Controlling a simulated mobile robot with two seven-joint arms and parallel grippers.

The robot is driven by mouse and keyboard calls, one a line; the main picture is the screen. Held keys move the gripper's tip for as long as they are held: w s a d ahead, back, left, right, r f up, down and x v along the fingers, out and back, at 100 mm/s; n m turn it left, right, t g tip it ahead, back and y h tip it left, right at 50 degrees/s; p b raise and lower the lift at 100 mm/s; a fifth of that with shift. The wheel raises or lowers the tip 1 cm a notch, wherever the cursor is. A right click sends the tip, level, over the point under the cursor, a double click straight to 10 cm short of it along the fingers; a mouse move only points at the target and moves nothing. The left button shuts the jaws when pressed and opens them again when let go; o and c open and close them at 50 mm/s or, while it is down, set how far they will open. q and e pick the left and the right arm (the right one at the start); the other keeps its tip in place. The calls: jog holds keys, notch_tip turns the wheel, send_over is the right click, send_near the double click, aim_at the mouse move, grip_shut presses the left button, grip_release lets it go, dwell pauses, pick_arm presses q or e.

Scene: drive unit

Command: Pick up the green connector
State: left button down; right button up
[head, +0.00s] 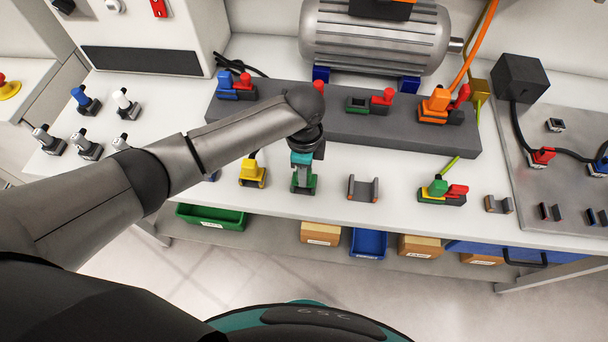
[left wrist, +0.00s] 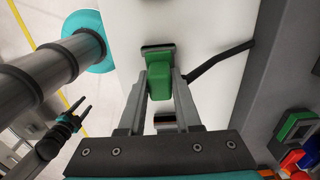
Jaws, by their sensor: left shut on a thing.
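A green connector (left wrist: 158,78) sits between the two fingers of my left gripper (left wrist: 160,85) in the left wrist view, and the fingers are shut on it. In the head view, my left gripper (head: 302,168) points down over the front of the workbench, with the green part (head: 311,183) showing at its fingertips. The gripper hides most of it, and I cannot tell whether it is clear of the holder below. A second green connector (head: 437,186) stands beside a red one in a holder to the right. My right gripper (left wrist: 82,114) shows small in the left wrist view, fingers apart.
A yellow connector (head: 253,172) stands close on the left and an empty grey cradle (head: 362,188) on the right. Behind is a long grey block (head: 345,127) with coloured connectors, and a motor (head: 372,42). Bins, including a green one (head: 211,216), sit below the bench edge.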

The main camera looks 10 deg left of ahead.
pick_arm(q)
jog(key=shift+r, duration=0.1)
dwell(0.6)
notch_tip(320, 180, up, 20)
jog(key=p, duration=0.2)
pick_arm(e)
notch_tip(320, 180, up, 2)
